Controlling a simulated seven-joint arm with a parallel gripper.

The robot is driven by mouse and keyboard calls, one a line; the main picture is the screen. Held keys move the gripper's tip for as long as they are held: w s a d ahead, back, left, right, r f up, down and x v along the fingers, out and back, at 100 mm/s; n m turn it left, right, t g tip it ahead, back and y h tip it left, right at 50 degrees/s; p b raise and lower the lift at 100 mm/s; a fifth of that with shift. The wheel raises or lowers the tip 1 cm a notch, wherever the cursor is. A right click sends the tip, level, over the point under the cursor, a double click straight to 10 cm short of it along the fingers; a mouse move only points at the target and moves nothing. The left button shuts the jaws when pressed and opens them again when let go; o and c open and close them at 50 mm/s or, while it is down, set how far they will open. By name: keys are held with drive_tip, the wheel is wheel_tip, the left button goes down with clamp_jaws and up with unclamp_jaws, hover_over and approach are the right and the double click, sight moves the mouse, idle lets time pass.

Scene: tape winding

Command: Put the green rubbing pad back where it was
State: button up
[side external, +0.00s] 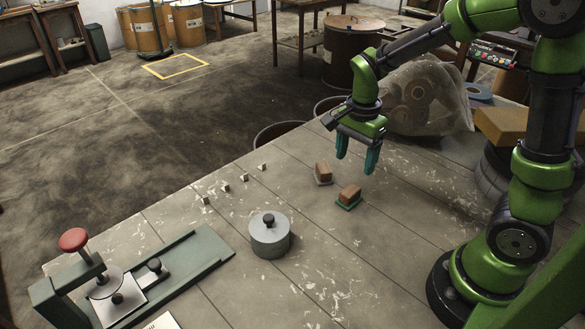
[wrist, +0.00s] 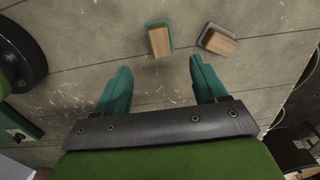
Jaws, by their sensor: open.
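The green rubbing pad (side external: 348,198) is a brown wooden block on a green base. It lies on the bench beside a similar block with a grey base (side external: 323,173). In the wrist view the green pad (wrist: 159,40) is ahead of the fingertips, roughly centred between them, with the grey-based block (wrist: 218,40) to its right. My gripper (side external: 356,164) is open and empty above the bench near both blocks. Its two teal fingers also show in the wrist view (wrist: 160,64), spread wide and apart from the pad.
A grey round weight with a black knob (side external: 270,238) stands mid-bench. Several small pale cubes (side external: 225,188) line the far edge. A green fixture with a red knob (side external: 130,280) fills the left. A clear plastic bag (side external: 425,98) is behind my gripper.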

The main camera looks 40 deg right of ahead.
drive_tip(key=s+a+r+n+t+y, duration=0.2)
drive_tip(key=s+a+r+n+t, duration=0.5)
drive_tip(key=r+n, duration=0.6)
drive_tip(key=shift+s+a+n, duration=0.15)
drive_tip(key=shift+s+n, duration=0.35)
drive_tip(key=shift+s, duration=0.9)
